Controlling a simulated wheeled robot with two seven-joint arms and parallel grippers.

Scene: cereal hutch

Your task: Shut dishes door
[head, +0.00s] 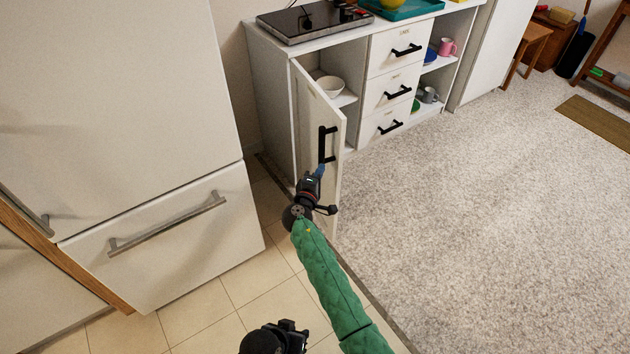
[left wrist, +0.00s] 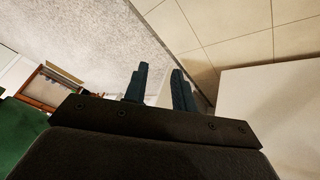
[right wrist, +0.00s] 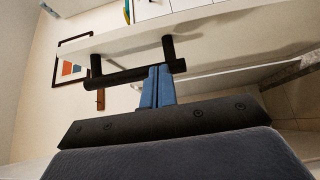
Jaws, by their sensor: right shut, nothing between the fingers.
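The white dishes door (head: 312,118) stands open at the left end of the hutch, swung out toward me. Its black bar handle (head: 322,145) is on the face toward the fridge; the handle (right wrist: 128,74) and door (right wrist: 215,35) also fill the right wrist view. My right gripper (head: 320,171) is at the handle's lower end, its blue fingers (right wrist: 158,85) shut together and empty beside the handle post. I cannot tell whether they touch it. My left gripper (left wrist: 160,82) is low, over the floor, away from the door, with its fingers apart and nothing between them.
A white bowl (head: 330,86) sits on the shelf behind the door. Drawers (head: 392,90) and open shelves with mugs (head: 447,47) lie to the right. The fridge (head: 130,90) stands close on the left. The carpet (head: 480,200) is clear.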

